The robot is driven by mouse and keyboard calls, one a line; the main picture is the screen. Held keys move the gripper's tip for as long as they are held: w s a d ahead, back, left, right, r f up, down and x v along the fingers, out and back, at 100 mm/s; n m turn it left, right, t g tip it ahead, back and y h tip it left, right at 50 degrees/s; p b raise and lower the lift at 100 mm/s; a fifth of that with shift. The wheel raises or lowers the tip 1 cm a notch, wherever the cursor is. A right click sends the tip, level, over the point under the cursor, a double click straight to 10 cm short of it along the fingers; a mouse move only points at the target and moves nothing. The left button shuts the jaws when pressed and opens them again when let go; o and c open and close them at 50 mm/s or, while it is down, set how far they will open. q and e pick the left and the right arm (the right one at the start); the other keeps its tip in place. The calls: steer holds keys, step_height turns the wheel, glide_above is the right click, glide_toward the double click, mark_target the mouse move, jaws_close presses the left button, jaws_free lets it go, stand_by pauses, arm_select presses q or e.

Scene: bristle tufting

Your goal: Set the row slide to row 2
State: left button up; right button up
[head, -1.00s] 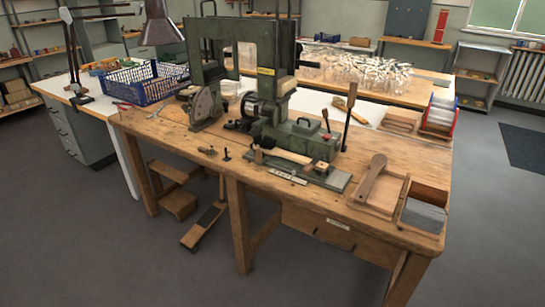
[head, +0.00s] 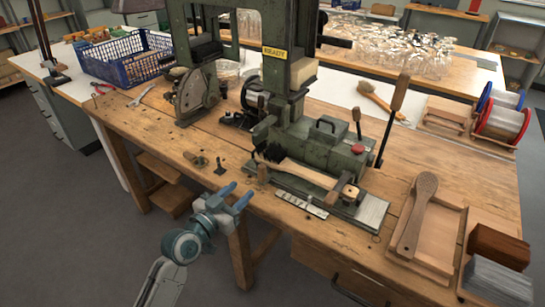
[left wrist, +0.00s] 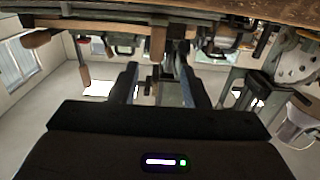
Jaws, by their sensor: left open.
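The green tufting machine (head: 318,150) stands on the wooden bench. At its front edge a brush with black bristles and a wooden handle (head: 305,172) lies along the green bed (head: 362,212). A pale marked strip (head: 302,204) lies in front of it, its marks too small to read. My right gripper is not in view.
A long lever (head: 393,118) rises at the machine's right. A wooden tray (head: 440,232) with a paddle-shaped piece (head: 415,215) lies further right. Small parts (head: 197,160) lie on the bench left of the peg. A blue crate (head: 122,58) stands at the back left.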

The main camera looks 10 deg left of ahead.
mark_target(260, 171)
arm_select(q)
steer(key=x, duration=0.3)
steer(key=p+x, duration=0.1)
steer(key=x, duration=0.3)
steer(key=r+x, duration=0.1)
steer(key=x, duration=0.2)
steer(key=shift+w+d, duration=0.2)
steer(key=shift+d, duration=0.1)
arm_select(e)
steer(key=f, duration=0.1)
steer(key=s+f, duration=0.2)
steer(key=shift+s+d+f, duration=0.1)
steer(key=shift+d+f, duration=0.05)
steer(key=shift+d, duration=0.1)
arm_select(q)
jaws_close()
